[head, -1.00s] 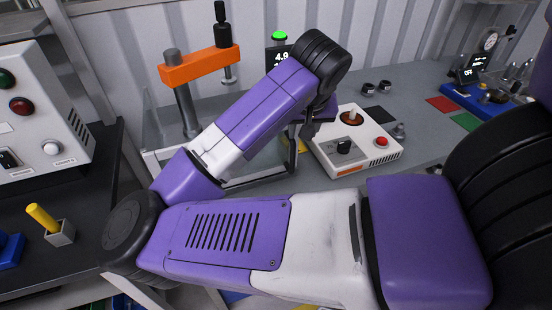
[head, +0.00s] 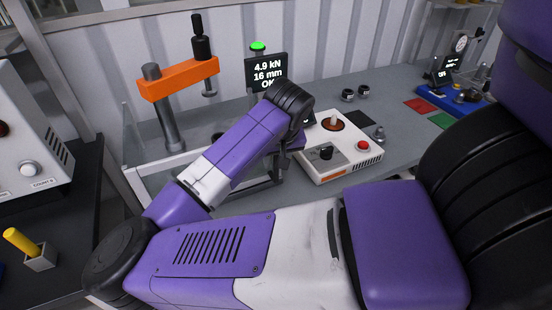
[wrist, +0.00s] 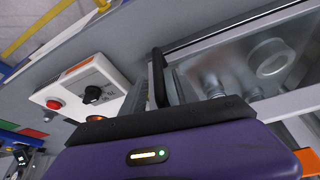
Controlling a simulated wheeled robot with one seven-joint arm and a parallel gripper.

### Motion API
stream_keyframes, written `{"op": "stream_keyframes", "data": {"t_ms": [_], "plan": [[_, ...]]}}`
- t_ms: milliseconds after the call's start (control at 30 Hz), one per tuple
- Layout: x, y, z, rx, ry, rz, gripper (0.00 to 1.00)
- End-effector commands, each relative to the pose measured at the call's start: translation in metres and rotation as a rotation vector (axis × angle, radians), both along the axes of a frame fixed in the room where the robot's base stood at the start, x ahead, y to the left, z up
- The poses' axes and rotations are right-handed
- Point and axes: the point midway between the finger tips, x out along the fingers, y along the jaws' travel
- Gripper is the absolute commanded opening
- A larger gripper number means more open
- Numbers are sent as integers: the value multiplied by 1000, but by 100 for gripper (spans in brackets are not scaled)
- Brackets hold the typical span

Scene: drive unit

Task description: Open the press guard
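The press has an orange arm (head: 180,78) on a dark post. Its guard, with clear panels and a pale frame (head: 148,164), stands around the press's lower part and looks closed. In the wrist view the guard's clear panel (wrist: 215,68) fills the upper right, with round metal parts behind it. A black upright handle (wrist: 158,75) stands at the panel's left edge. My gripper (head: 284,158) is at the guard's right front, close to the handle, partly hidden by my wrist.
A white control box (head: 338,146) with a black knob and red button stands close to the right of my gripper. A display (head: 266,71) reads 4.9 kN, 16 mm, OK.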

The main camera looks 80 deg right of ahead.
Motion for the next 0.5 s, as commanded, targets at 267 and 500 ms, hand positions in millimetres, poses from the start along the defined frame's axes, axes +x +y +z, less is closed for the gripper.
{"op": "stream_keyframes", "data": {"t_ms": [267,500], "plan": [[0,0,0,0,0,0,11],[0,0,0,0,0,0,0]]}}
